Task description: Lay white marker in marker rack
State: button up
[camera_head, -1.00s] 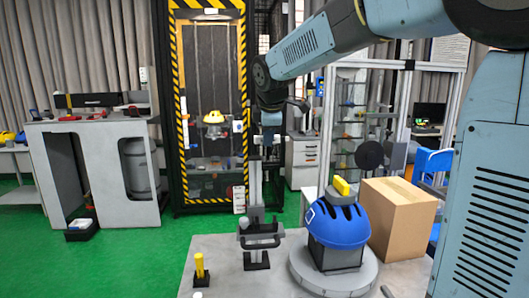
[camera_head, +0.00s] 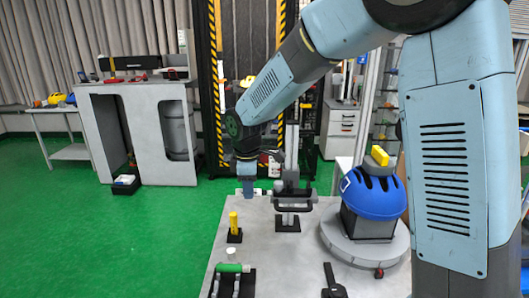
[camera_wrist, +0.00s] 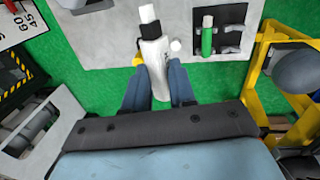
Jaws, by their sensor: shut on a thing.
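My gripper (camera_head: 247,188) hangs beyond the far left edge of the grey bench in the head view. In the wrist view my gripper (camera_wrist: 156,66) is shut on the white marker (camera_wrist: 153,50), which has a black band near its far end. In the head view only small pale ends show beside the jaws. The marker rack (camera_head: 246,284) is dark and stands at the bench's near left. A green marker (camera_head: 233,268) lies across it. In the wrist view the rack (camera_wrist: 232,40) is right of the held marker, with the green marker (camera_wrist: 208,36) in it.
A yellow post (camera_head: 233,222) on a black base stands between gripper and rack. A small white cylinder (camera_head: 231,254) is by the rack. A black clamp stand (camera_head: 288,208) and a blue helmet (camera_head: 374,190) on a round turntable (camera_head: 365,248) are further right. The bench between them is partly clear.

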jog(key=shift+s+a+f+g, duration=0.8)
jog(key=shift+s+f, duration=1.6)
jog(key=shift+f, duration=1.15)
jog(key=shift+s+a+f+g, duration=0.45)
jog(key=shift+s+a+f, duration=0.65)
jog(key=shift+s+f, duration=1.9)
jog(key=shift+s+a+f+g, duration=0.8)
jog(key=shift+s+f, duration=1.05)
jog(key=shift+f, duration=2.2)
jog(key=shift+a+f, duration=0.1)
jog(key=shift+a, duration=0.05)
jog(key=o, duration=1)
